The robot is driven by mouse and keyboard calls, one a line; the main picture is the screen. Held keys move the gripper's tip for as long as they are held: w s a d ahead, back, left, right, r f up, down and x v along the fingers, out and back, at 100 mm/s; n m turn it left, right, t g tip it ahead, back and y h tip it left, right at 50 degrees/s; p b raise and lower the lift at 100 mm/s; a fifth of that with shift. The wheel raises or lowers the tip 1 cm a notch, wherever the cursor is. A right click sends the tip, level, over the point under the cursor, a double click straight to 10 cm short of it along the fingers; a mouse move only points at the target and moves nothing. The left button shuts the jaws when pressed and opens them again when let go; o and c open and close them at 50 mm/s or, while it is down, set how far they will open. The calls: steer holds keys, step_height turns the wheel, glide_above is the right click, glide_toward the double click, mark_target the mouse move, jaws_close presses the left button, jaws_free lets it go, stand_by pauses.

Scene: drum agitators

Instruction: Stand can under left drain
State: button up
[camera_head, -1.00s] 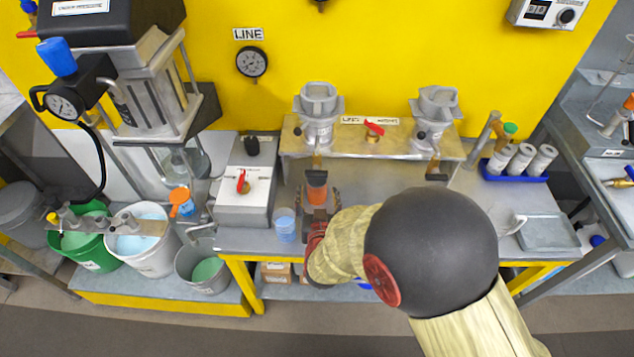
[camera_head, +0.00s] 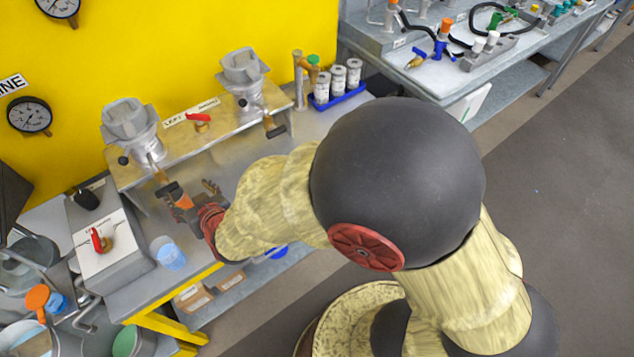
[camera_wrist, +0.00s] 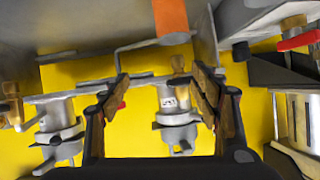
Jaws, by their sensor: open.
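An orange can (camera_head: 179,196) stands on the bench below the left drain, a grey funnel-topped fitting (camera_head: 131,128). The wrist view, which looks inverted, shows the can's orange side and grey rim (camera_wrist: 171,18) at the top, roughly in line with the left drain (camera_wrist: 178,118). The right drain (camera_head: 244,80) is farther along the same shelf. My gripper (camera_head: 196,195) is open beside the can, on the near side. In the wrist view its fingers (camera_wrist: 161,78) are spread with nothing between them. The can's base is hidden, and I cannot tell whether a finger touches it.
A blue cup (camera_head: 171,255) stands near the bench's front edge. A box with a red-handled valve (camera_head: 103,240) is to the left. A blue rack of grey bottles (camera_head: 338,84) is at the far right of the bench. Open floor (camera_head: 560,220) lies to the right.

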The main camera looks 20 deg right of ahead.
steer(key=s+d+r+g+h, duration=0.1)
steer(key=s+d+r+g, duration=0.25)
steer(key=d+r, duration=0.95)
steer(key=s+d+r+m+g+h, duration=0.1)
steer(key=s+d, duration=0.7)
steer(key=s, duration=0.1)
steer(key=s+d+r+m+g+h, duration=0.1)
steer(key=s+d+r+g+h, duration=0.1)
steer(key=s+d, duration=0.7)
steer(key=shift+s+d+r+m+h, duration=0.15)
steer(key=shift+s+r+m+h, duration=0.15)
steer(key=shift+s+m, duration=0.1)
